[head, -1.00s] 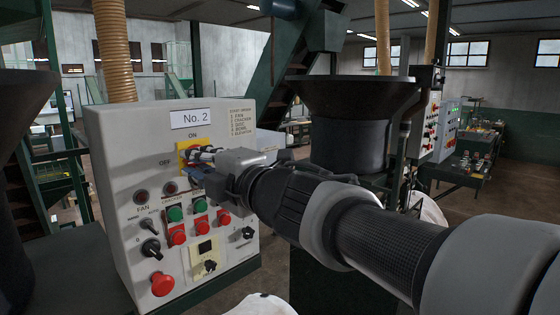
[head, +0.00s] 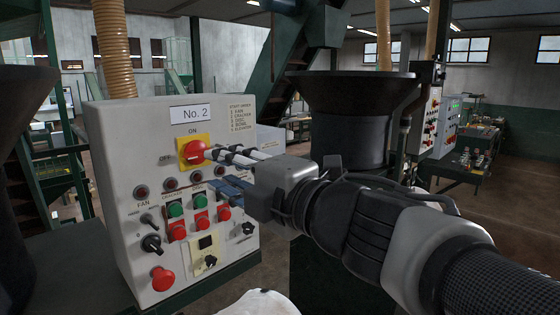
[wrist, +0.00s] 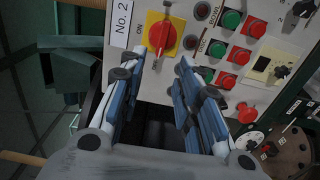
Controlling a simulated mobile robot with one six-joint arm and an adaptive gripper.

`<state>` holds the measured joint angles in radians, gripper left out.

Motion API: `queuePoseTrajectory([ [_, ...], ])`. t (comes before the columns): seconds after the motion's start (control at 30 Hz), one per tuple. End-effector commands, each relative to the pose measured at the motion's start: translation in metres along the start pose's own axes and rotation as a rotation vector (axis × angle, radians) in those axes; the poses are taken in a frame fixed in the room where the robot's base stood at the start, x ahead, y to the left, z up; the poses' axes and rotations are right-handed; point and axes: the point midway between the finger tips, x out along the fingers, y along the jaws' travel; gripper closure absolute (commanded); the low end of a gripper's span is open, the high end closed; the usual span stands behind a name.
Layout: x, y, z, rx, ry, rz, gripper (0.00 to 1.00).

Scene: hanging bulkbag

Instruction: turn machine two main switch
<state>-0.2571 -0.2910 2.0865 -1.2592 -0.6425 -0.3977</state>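The No. 2 control panel (head: 120,150) is a light grey box. Its main switch (head: 193,152) is a red rotary knob on a yellow plate, with ON printed above and OFF to its left. In the wrist view the switch (wrist: 163,34) is just beyond the fingertips, its red handle lying crosswise on the panel. My gripper (head: 212,168) is at the right of the switch, with fingers pointing toward the panel. In the wrist view the gripper (wrist: 168,58) has a clear gap between its fingers and nothing in it. Whether a fingertip touches the switch cannot be told.
Below the switch are green buttons (head: 174,210), red buttons (head: 177,232), selector knobs and a red mushroom button (head: 162,278). A large dark hopper (head: 350,115) stands behind my arm. A ribbed tan hose (head: 114,50) rises behind the panel.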

Motion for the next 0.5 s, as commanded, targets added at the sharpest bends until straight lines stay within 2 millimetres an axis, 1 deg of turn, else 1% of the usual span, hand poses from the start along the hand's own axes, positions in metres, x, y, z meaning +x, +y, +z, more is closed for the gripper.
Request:
queuePoseTrajectory([
  [0.03,-0.010,0.000,0.001,-0.002,-0.005,0.001,0.69],
  [0.1,-0.019,0.001,0.001,-0.002,-0.004,0.001,0.69],
  [0.2,-0.028,0.000,0.000,-0.001,-0.002,0.000,0.69],
  [0.3,-0.032,0.000,0.000,0.000,-0.001,0.000,0.69],
  [0.5,-0.032,0.000,0.000,0.000,0.000,-0.001,0.69],
])
